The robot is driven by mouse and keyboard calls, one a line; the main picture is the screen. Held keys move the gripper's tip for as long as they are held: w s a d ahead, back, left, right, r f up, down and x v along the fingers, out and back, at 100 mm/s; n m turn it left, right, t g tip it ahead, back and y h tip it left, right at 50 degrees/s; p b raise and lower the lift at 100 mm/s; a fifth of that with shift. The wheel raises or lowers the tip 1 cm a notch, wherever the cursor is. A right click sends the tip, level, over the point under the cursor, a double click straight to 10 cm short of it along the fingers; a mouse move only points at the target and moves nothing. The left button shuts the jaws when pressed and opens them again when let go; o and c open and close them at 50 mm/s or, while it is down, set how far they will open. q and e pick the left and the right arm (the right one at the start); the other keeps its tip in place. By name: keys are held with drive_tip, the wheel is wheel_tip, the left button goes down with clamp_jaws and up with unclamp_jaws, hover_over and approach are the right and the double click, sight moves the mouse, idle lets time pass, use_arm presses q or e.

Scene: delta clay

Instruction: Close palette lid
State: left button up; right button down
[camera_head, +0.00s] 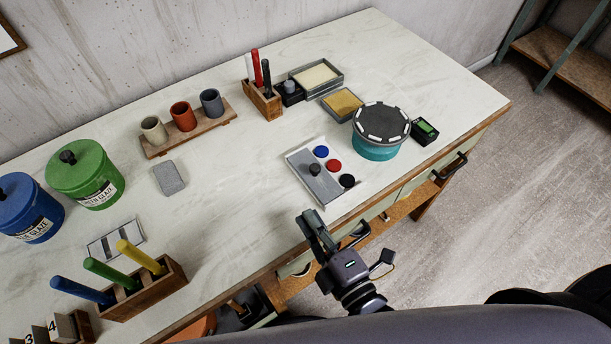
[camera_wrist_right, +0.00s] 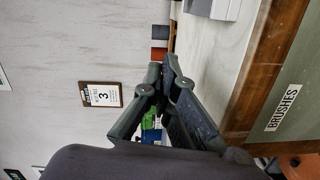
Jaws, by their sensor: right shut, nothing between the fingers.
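The palette (camera_head: 309,147) is a shallow white tray near the table's front edge in the head view. Its grey lid (camera_head: 324,188) with a dark knob (camera_head: 315,169) lies over the left part. Blue (camera_head: 321,151), red (camera_head: 334,166) and black (camera_head: 347,181) paint rounds show uncovered on the right. My right gripper (camera_head: 311,222) is shut and empty, in front of the palette and apart from it. In the right wrist view its fingers (camera_wrist_right: 166,72) meet at the tips, and a pale corner, probably of the palette, shows at the top. My left gripper is not in view.
A turntable (camera_head: 378,151) with a dark top stands right of the palette, beside a small black device (camera_head: 425,130). A yellow-filled tray (camera_head: 342,104) lies behind. A grey block (camera_head: 169,178) lies to the left; the table between it and the palette is clear. Drawer handles stick out below the front edge.

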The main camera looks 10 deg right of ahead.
sight(331, 177)
drive_tip(key=p+x, duration=0.1)
drive_tip(key=x, duration=0.6)
drive_tip(key=shift+w+a, duration=0.1)
drive_tip(key=shift+w, duration=0.3)
drive_tip(key=d, duration=0.1)
drive_tip(key=w+d+p, duration=0.1)
drive_tip(key=shift+w+d+f, duration=0.25)
drive_tip(key=shift+w+f, duration=0.05)
drive_tip(key=shift+w, duration=0.05)
drive_tip(key=shift+w+d+f, duration=0.15)
drive_tip(key=shift+w+d, duration=0.15)
drive_tip(key=shift+d, duration=0.05)
drive_tip(key=w+d, duration=0.1)
drive_tip(key=d, duration=0.1)
drive_tip(key=w+d+p, duration=0.1)
drive_tip(key=d, duration=0.3)
drive_tip(key=shift+w+p, duration=0.3)
drive_tip(key=shift+w, duration=0.1)
drive_tip(key=shift+a, duration=0.15)
